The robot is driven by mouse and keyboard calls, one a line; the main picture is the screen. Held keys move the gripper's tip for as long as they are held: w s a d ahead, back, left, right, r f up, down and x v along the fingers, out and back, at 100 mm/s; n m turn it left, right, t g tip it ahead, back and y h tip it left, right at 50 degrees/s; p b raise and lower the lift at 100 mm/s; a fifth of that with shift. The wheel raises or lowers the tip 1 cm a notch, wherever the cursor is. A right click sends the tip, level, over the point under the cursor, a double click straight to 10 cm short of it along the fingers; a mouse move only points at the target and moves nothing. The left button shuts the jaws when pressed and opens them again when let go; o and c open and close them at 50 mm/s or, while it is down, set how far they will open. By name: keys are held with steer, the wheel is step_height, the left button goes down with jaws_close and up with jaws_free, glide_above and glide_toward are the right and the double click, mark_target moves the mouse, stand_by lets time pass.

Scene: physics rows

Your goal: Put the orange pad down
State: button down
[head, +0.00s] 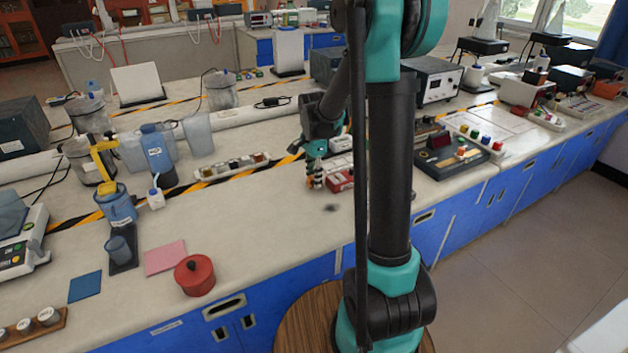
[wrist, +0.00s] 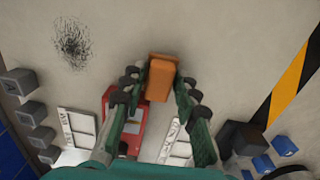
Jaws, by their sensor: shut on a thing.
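My gripper (head: 316,183) points down over the worktop, around the middle of the head view. In the wrist view my gripper (wrist: 160,88) is shut on the orange pad (wrist: 162,75), which sits between the fingertips with its far end sticking out past them. The pad shows as a small orange block; in the head view only a little orange shows at the fingertips. I cannot tell whether the pad touches the worktop (head: 262,212) or hangs just above it.
A red-and-white device (head: 340,181) stands close beside my gripper. A dark smudge (head: 330,208) marks the bare worktop in front. A white terminal strip (head: 233,166) lies to the left. A red lidded pot (head: 194,275), pink pad (head: 165,257) and blue pad (head: 85,288) lie further left.

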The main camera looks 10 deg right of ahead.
steer(key=shift+f, duration=0.45)
steer(key=c, duration=1.1)
jaws_free()
steer(key=shift+f, duration=0.1)
steer(key=shift+c, duration=0.2)
step_height(320, 180, up, 12)
steer(key=shift+w, duration=0.15)
